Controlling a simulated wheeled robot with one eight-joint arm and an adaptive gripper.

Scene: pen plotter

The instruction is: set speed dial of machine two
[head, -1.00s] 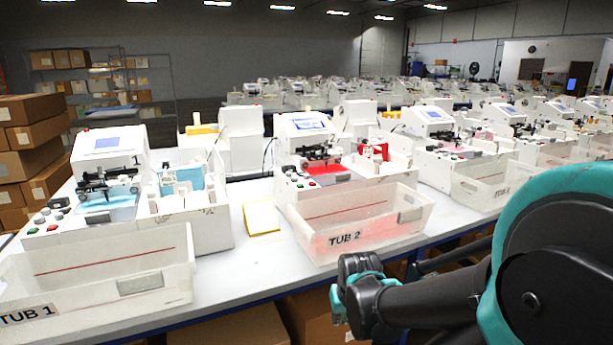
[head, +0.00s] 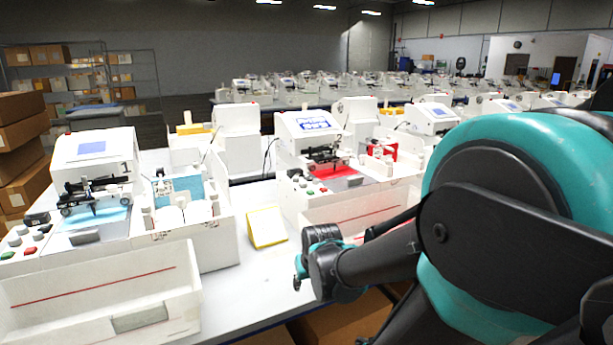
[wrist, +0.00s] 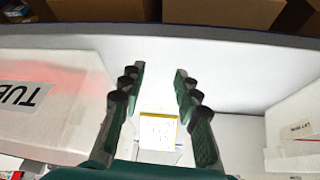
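Machine two (head: 310,130) is the white plotter behind my arm, with a lit screen (head: 316,125) and a red sheet on its bed. Its small knobs and buttons (head: 298,175) sit at its front left and are too small to tell apart. The translucent tub 2 (head: 335,208) stands before it, largely hidden by my arm; its wall and upside-down label also show in the wrist view (wrist: 65,100). My gripper (head: 305,272) is at the table's front edge, left of tub 2 and away from the knobs. In the wrist view its fingers (wrist: 159,75) are apart with nothing between them.
Cardboard boxes are under the table. Bare white table (head: 240,285) shows between the tubs.

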